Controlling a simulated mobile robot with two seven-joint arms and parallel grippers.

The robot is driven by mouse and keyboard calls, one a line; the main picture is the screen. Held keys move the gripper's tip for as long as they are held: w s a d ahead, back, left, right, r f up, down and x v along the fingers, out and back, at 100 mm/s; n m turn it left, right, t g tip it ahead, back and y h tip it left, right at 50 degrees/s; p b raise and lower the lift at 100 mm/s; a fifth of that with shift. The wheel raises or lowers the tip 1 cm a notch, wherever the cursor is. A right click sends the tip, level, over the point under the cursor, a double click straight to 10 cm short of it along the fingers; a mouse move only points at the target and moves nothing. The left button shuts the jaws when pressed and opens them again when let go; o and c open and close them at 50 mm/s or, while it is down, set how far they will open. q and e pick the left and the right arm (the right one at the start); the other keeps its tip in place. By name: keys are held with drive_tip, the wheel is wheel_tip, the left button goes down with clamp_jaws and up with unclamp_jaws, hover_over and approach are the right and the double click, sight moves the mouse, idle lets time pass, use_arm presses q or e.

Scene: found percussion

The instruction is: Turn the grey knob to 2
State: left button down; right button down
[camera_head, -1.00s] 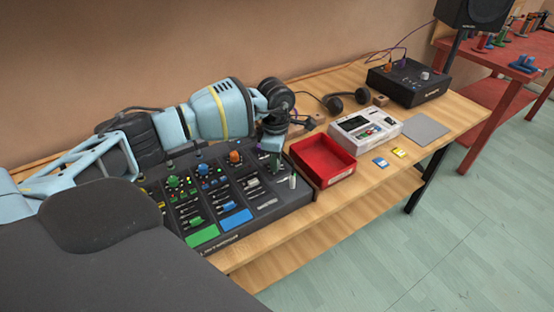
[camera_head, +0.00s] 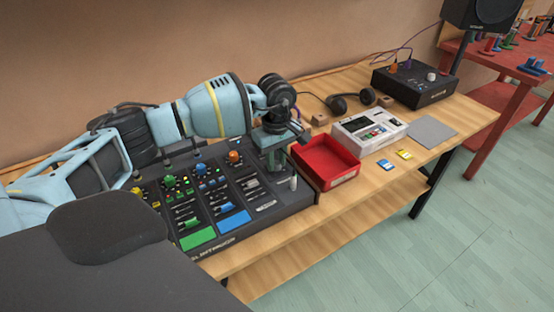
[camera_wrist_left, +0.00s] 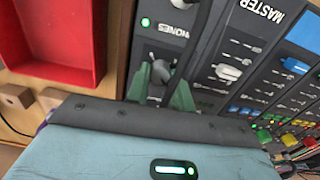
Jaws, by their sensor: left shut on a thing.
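The black mixer (camera_head: 252,214) lies on the wooden table. My left gripper (camera_head: 276,168) points down at the mixer's right-hand strip, beside the red tray. In the left wrist view its two green fingers (camera_wrist_left: 162,88) are shut on the grey knob (camera_wrist_left: 161,70), one finger on each side. The knob stands below the "PHONES" label and a lit green light. The fingers hide part of the knob, and I cannot read its pointer or any numbers around it. In the head view the gripper hides the knob. My right gripper is not in view.
The red tray (camera_head: 341,180) stands close to the mixer's right edge. A white fader cap (camera_wrist_left: 228,72) sits on the neighbouring master strip. A white device (camera_head: 369,131), headphones (camera_head: 351,102) and a black box (camera_head: 414,84) stand farther right.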

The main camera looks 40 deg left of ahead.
sight(276, 163)
use_arm(q)
drive_tip(key=shift+r, duration=0.1)
idle(0.5)
drive_tip(key=c, duration=1.2)
unclamp_jaws()
drive_tip(key=shift+m, duration=0.3)
drive_tip(key=shift+c, duration=0.2)
wheel_tip(276, 163, up, 8)
drive_tip(key=shift+f, duration=0.1)
drive_tip(key=shift+f, duration=0.1)
